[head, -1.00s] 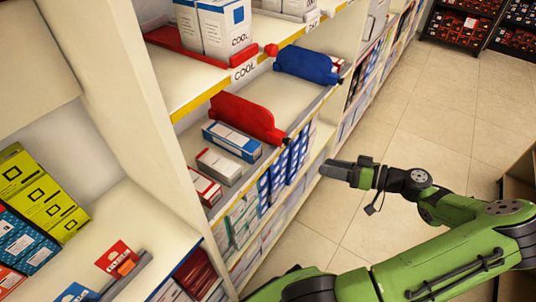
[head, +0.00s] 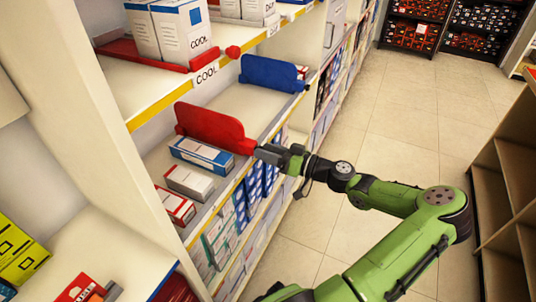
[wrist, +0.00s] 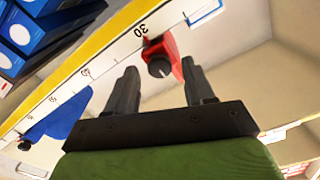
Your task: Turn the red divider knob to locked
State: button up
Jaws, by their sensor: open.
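The red divider (head: 212,128) stands upright on the middle shelf, to the left of my gripper (head: 264,153). Its knob (head: 246,147) is at the shelf's front edge, right by my fingertips. In the wrist view the red knob (wrist: 160,66) with its dark round end shows between and just ahead of the fingertips of my open gripper (wrist: 158,72). The fingers stand apart on either side of it in the picture. I cannot tell whether either one touches it.
A blue divider (head: 273,73) stands farther along the same shelf. Small boxes (head: 202,154) lie beside the red divider. Another red divider (head: 232,51) is on the shelf above, with white boxes. The aisle floor (head: 350,115) is clear; a brown shelf unit (head: 510,175) stands at right.

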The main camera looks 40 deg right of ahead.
jog(key=shift+w, duration=0.1)
grip_shut()
jog(key=shift+p, duration=0.35)
jog(key=shift+f+m+p, duration=0.15)
jog(key=shift+m+p, duration=2.95)
jog(key=shift+m, duration=1.35)
jog(key=shift+f+m+p, duration=0.1)
jog(key=shift+m+p, duration=3)
jog(key=shift+m, duration=1.35)
